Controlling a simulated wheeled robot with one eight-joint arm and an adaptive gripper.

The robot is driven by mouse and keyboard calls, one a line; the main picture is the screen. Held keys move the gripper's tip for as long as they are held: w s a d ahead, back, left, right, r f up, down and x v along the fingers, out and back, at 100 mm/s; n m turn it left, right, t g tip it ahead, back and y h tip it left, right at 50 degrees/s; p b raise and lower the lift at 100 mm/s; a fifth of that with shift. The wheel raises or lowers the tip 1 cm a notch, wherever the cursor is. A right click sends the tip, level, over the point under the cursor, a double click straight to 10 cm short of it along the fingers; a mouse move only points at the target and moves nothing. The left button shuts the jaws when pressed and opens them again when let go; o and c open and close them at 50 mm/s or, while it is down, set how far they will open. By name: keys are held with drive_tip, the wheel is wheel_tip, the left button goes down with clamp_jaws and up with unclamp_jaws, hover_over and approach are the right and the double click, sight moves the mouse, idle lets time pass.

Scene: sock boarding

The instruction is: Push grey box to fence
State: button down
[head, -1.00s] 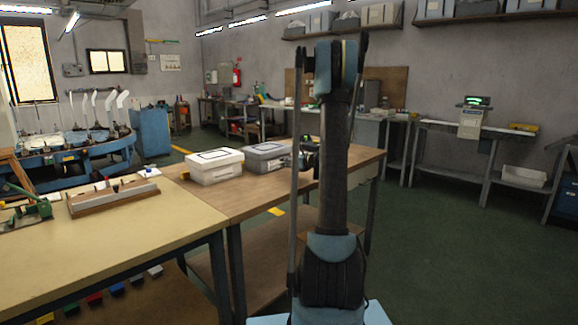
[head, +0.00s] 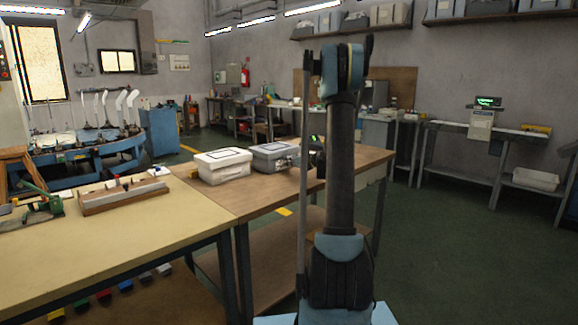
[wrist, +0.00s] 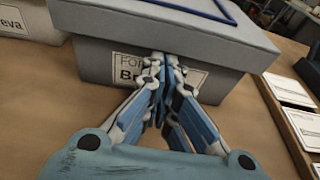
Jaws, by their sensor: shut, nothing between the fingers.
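The grey box (head: 275,151) stands on the wooden bench top, just right of and behind the white box (head: 222,165). In the wrist view the grey box (wrist: 100,62) fills the upper middle, lid on, with a white label on its near side, partly covered by my fingers. My gripper (wrist: 168,62) is shut and empty. Its tips are at the label side of the box, touching or very close; I cannot tell which. In the head view my arm hides most of the gripper. I cannot pick out the fence for certain.
In the wrist view, another labelled box (wrist: 25,22) is at the left and a wooden holder with white cards (wrist: 295,115) at the right. The bench (head: 265,195) is bare in front of the boxes. A wooden rack (head: 122,196) lies on the yellow table.

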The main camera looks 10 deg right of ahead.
sight(280, 158)
drive_tip(key=shift+w+a, duration=0.6)
drive_tip(key=shift+w, duration=0.25)
drive_tip(key=shift+w+a, duration=0.6)
drive_tip(key=shift+w, duration=0.2)
drive_tip(key=shift+w+a, duration=0.6)
drive_tip(key=shift+w, duration=0.25)
drive_tip(key=shift+s+d, duration=0.9)
drive_tip(key=shift+s, duration=0.35)
drive_tip(key=shift+s+d, duration=0.9)
drive_tip(key=shift+s, duration=0.3)
